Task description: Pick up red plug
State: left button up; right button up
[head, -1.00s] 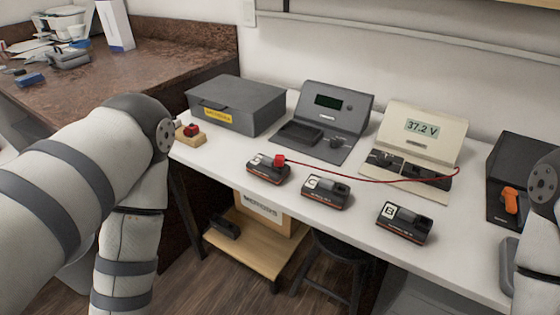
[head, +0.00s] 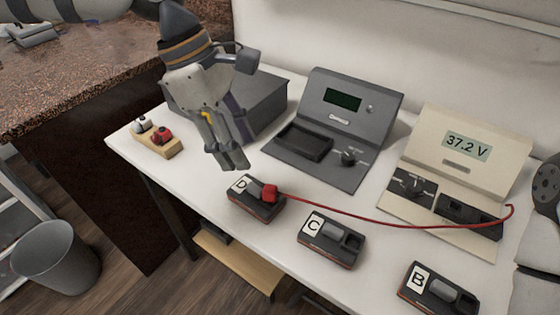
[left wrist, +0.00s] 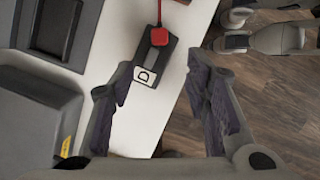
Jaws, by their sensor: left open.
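The red plug (head: 270,193) sits at the right end of the black pack D (head: 247,201), with a red cable running right from it. In the left wrist view the red plug (left wrist: 159,36) lies on pack D beyond the fingertips. My left gripper (head: 236,166) is open and empty. It points down above the white table, behind and a little left of the plug, and does not touch it. My right gripper is out of view; only part of my right arm shows at the right edge.
Packs C (head: 332,241) and B (head: 440,288) lie right of D. A cream meter (head: 470,150) and a grey charger (head: 352,105) stand behind. A wooden block (head: 158,141) with red and white pieces is left. A grey case (head: 262,98) is behind my gripper.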

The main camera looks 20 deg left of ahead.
pick_arm(q)
jog(key=r, duration=0.1)
send_near(274, 189)
jog(key=shift+s+d+f+h+b, duration=0.15)
jog(key=shift+s+f, duration=0.05)
jog(key=shift+f, duration=0.4)
jog(key=shift+s+d+f+h+b, duration=0.15)
jog(key=shift+s+d+f, duration=0.05)
jog(key=shift+f, duration=0.45)
jog(key=x, duration=0.6)
jog(key=shift+w+f, duration=0.15)
jog(key=shift+w, duration=0.25)
grip_shut()
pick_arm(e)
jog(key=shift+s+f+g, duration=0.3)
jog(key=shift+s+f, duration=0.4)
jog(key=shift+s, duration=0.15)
